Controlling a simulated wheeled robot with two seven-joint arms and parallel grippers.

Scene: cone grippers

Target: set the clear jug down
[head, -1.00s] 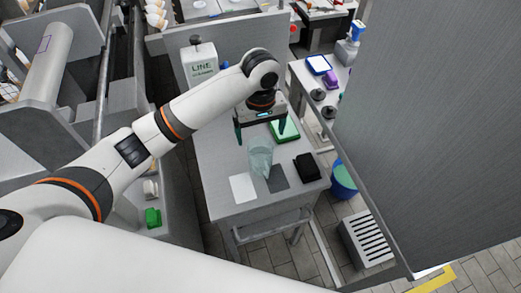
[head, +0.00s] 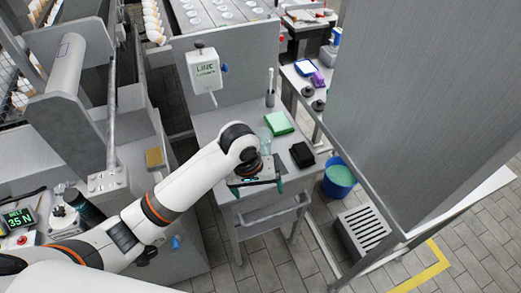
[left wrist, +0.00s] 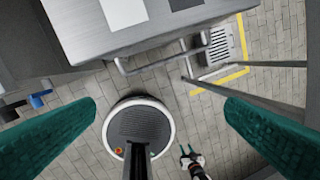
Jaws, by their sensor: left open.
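The clear jug (head: 265,136) stands on the grey table (head: 214,122), partly hidden behind my left forearm in the head view. My left gripper (head: 256,187) is open and empty. It is over the table's front edge, nearer to me than the jug and apart from it. In the left wrist view its two teal fingers (left wrist: 160,125) are wide apart, with only floor and my own base between them. The jug does not show there. My right gripper (left wrist: 187,148) shows small and low in that view, its fingers apart with nothing visible between them.
A green pad (head: 279,123) and a black block (head: 302,155) lie on the table. A white card (left wrist: 124,12) and a dark grey card (left wrist: 184,3) show near its edge. A blue bucket (head: 340,178) stands right of the table. A large grey panel (head: 420,110) blocks the right side.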

